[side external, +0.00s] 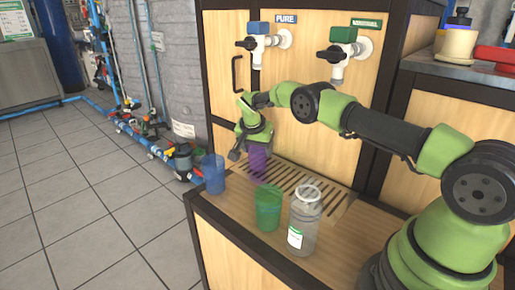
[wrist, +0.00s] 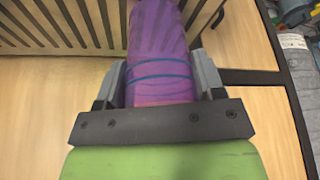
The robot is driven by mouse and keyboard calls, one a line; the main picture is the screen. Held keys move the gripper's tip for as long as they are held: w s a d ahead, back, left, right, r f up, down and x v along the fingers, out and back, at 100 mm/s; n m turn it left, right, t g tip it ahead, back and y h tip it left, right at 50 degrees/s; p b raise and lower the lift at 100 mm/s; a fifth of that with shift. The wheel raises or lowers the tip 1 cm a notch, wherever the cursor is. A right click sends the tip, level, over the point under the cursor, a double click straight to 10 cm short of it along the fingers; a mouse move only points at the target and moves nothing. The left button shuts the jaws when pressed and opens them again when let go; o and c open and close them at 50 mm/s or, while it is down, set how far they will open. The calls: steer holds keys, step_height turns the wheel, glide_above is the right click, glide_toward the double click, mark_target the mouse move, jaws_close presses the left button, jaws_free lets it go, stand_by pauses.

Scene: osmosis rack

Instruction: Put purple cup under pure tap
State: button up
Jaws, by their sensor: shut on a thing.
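The purple cup (side external: 258,160) is between the fingers of my gripper (side external: 246,152), over the left part of the slatted drain grate (side external: 300,188). In the wrist view the purple cup (wrist: 160,62) has blue bands, and my gripper's two grey fingers (wrist: 160,82) press on its sides. My gripper is shut on the cup. Whether its base touches the grate I cannot tell. The PURE tap (side external: 258,42), white with a blue block and a black handle, is on the wooden panel above and behind the cup.
A blue cup (side external: 213,174) stands at the counter's left edge. A green cup (side external: 268,208) and a clear bottle with a white lid (side external: 304,220) stand in front of the grate. A second tap with a green block (side external: 342,50) is right of the PURE tap.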

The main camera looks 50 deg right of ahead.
steer(key=shift+f, duration=0.2)
steer(key=o, duration=0.9)
steer(key=shift+r, duration=0.1)
